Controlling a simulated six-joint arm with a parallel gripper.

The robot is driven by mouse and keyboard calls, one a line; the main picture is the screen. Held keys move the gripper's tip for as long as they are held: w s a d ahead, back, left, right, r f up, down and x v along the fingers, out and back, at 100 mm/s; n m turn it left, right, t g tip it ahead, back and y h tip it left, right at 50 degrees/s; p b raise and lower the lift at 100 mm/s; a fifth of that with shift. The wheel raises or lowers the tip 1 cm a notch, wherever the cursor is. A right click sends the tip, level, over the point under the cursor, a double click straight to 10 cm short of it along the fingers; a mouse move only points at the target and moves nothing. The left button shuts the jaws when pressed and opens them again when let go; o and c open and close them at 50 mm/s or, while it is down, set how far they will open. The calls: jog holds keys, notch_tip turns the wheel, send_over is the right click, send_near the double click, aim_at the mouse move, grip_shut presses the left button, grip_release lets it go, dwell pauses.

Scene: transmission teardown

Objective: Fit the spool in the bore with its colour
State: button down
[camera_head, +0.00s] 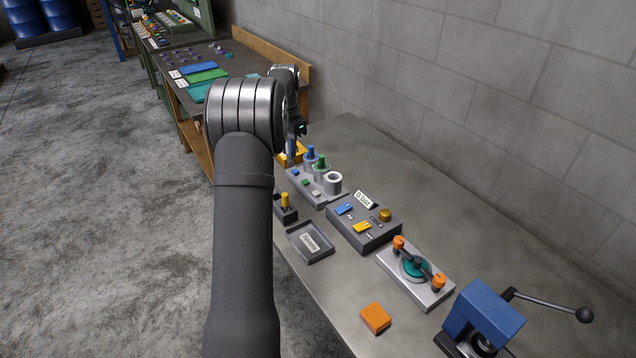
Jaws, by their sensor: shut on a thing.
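My gripper (292,143) is at the far left end of the bench, partly hidden behind my arm. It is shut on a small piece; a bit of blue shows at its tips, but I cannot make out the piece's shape. Just right of it stands a grey bore block (325,197) with upright round bores. A blue spool (310,153) and a green spool (320,161) stand upright in two of them. The nearest bore (333,181) is pale grey and looks open and empty. A yellow spool (285,200) stands upright in a small dark holder (287,215).
A yellow-orange object (288,160) is below my gripper.

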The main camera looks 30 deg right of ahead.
jog(key=r, duration=0.2)
send_over(329, 183)
jog(key=w+d, duration=0.1)
jog(key=d, duration=0.1)
jog(key=shift+w+d+f, duration=0.1)
jog(key=shift+d+f, duration=0.05)
jog(key=shift+f, duration=2.5)
jog(key=shift+f, duration=0.15)
jog(key=shift+f, duration=0.35)
jog(key=shift+f, duration=0.95)
jog(key=shift+f, duration=0.3)
